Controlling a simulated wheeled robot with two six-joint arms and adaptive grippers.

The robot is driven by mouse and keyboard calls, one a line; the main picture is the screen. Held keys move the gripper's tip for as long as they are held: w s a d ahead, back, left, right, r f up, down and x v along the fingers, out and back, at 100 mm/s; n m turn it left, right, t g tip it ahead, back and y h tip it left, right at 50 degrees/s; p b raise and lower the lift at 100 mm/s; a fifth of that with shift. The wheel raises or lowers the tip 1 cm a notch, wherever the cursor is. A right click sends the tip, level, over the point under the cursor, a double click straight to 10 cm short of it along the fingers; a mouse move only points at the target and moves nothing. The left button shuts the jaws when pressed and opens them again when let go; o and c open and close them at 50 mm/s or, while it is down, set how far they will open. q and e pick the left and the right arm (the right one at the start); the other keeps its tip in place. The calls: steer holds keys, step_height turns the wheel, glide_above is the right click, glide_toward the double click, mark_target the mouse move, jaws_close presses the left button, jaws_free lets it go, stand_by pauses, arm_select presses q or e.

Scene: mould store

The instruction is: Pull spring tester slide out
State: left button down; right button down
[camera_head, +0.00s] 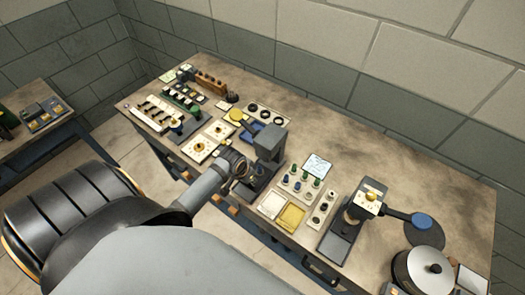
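A dark grey upright machine (270,143) stands near the front edge of the bench. It may be the spring tester, but I cannot tell for sure. My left gripper (246,172) is at its front left side, close to its low base. My wrist and forearm hide much of this spot. I cannot make out the slide, whether the fingers are open, or whether they touch anything. A second machine with a dark base (338,238), a pale head and a blue-ended lever stands further right. My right gripper is not in view.
The bench (310,115) carries trays of small parts on the left. A pale board with green-topped pieces (302,183) and a yellow card (291,216) lie between the two machines. A round metal pot (423,270) stands at the right. The back of the bench is mostly clear.

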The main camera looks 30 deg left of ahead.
arm_select(q)
steer(key=shift+s, duration=0.1)
steer(key=shift+s+a, duration=0.15)
steer(key=shift+s, duration=1.8)
steer(key=shift+s+a, duration=0.1)
steer(key=shift+s, duration=1.3)
steer(key=c, duration=0.5)
jaws_free()
steer(key=shift+r, duration=0.1)
steer(key=shift+r, duration=3.4)
